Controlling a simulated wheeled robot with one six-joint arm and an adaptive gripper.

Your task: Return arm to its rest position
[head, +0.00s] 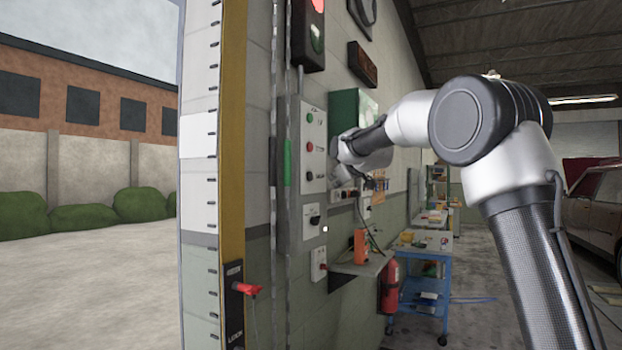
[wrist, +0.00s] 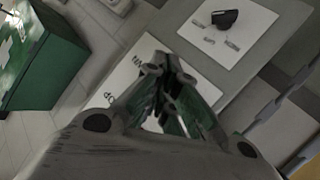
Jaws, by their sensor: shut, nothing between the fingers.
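My gripper (wrist: 160,70) is shut and empty in the wrist view, with its fingertips together in front of a white labelled panel (wrist: 130,78). In the head view my arm reaches left from the right side, and my gripper (head: 342,165) is close to the wall beside the control panel (head: 313,150) with green and red buttons. I cannot tell whether the fingers touch the panel. A plate with a black rotary knob (wrist: 224,18) is at the upper right of the wrist view.
A green box (head: 348,108) is on the wall behind my gripper; it also shows in the wrist view (wrist: 45,65). Below are a small shelf (head: 362,265), an orange bottle (head: 360,246), a fire extinguisher (head: 389,286) and a blue cart (head: 428,285). A car (head: 597,205) stands right.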

